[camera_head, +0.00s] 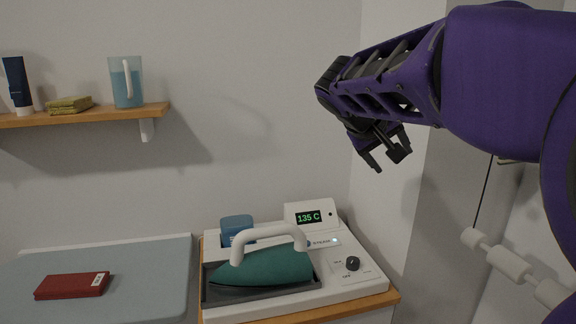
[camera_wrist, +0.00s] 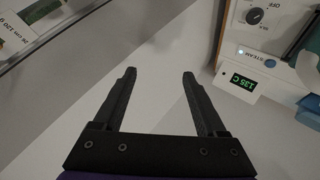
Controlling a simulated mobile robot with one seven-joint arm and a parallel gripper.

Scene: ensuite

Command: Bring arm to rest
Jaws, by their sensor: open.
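My gripper (camera_head: 384,158) is at the end of my purple arm, raised in the upper right of the head view, above and to the right of the ironing station. Its jaws are open and empty. In the wrist view, my gripper (camera_wrist: 160,76) shows two dark fingers spread apart with only bare wall and floor surfaces between them. Neither finger touches anything.
The steam station (camera_head: 370,284) holds a teal iron (camera_head: 262,267); its display (camera_head: 308,217) reads 135 C. An ironing board (camera_head: 140,290) bears a red box (camera_head: 72,285). A wall shelf (camera_head: 60,118) holds a jug (camera_head: 125,84). White rollers (camera_head: 508,263) hang at right.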

